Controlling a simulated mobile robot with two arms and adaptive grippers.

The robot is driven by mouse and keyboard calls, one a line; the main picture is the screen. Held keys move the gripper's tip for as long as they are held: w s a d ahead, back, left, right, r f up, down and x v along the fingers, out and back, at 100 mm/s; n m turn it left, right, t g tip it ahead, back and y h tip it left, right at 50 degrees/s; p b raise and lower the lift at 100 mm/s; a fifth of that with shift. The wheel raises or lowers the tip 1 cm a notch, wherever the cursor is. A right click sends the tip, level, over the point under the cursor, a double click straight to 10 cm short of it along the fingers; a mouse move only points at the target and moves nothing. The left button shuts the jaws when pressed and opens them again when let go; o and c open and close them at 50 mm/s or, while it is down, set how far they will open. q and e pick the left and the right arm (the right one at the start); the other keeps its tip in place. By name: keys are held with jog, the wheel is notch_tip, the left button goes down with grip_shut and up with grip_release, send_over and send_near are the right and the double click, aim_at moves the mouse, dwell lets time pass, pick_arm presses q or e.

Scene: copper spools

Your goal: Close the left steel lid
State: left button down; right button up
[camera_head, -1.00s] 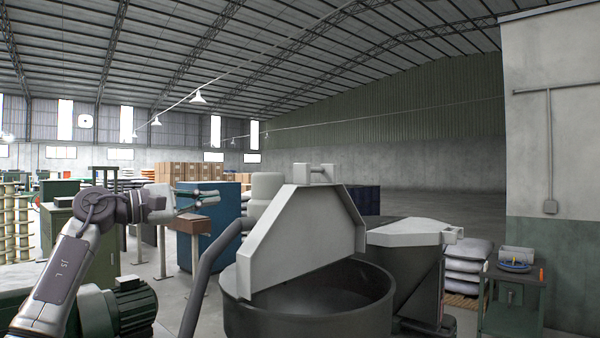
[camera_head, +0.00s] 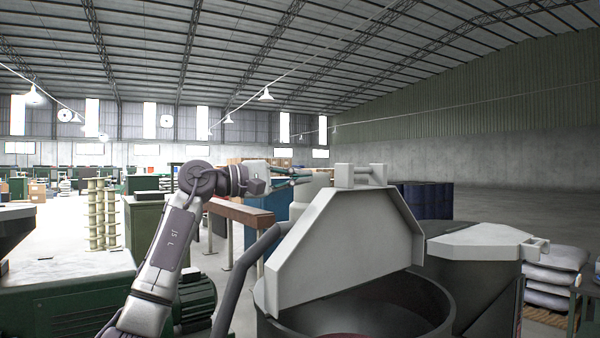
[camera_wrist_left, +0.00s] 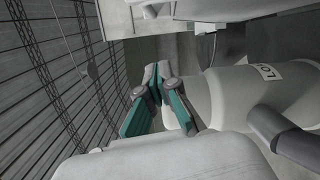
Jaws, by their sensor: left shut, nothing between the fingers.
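The left steel lid (camera_head: 350,240) is a pale grey angular plate tilted up over a dark round tub (camera_head: 400,308), whose mouth is open at the front. A bar handle (camera_head: 361,173) is on the lid's upper edge. My left gripper (camera_head: 303,174) is shut and empty, level with the lid's top and just left of it; I cannot tell the depth gap. In the left wrist view, the gripper's teal fingers (camera_wrist_left: 154,85) meet at the tips with nothing between them. A pale panel (camera_wrist_left: 205,10) at that view's top edge may be a lid. My right gripper is out of view.
A second pale lid (camera_head: 475,241) lies flat on a grey tapered vessel to the right. A dark curved pipe (camera_head: 240,275) rises left of the tub. A brown-topped stand (camera_head: 238,211) and a green motor (camera_head: 196,300) are near my left arm. Sacks (camera_head: 552,275) lie at the right.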

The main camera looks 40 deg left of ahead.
aim_at(340, 173)
pick_arm(q)
jog(key=w+d+p, duration=0.1)
jog(key=d, duration=0.1)
jog(key=w+d+p, duration=0.1)
jog(key=w+d, duration=0.1)
jog(key=w+d+p, duration=0.1)
jog(key=d, duration=0.1)
jog(key=shift+w+d+r, duration=0.25)
jog(key=shift+w+r, duration=0.1)
jog(key=shift+r, duration=0.05)
jog(key=shift+s+d+r, duration=0.1)
jog(key=shift+s+d, duration=0.2)
jog(key=shift+s, duration=0.05)
jog(key=shift+d, duration=0.1)
jog(key=shift+w, duration=0.15)
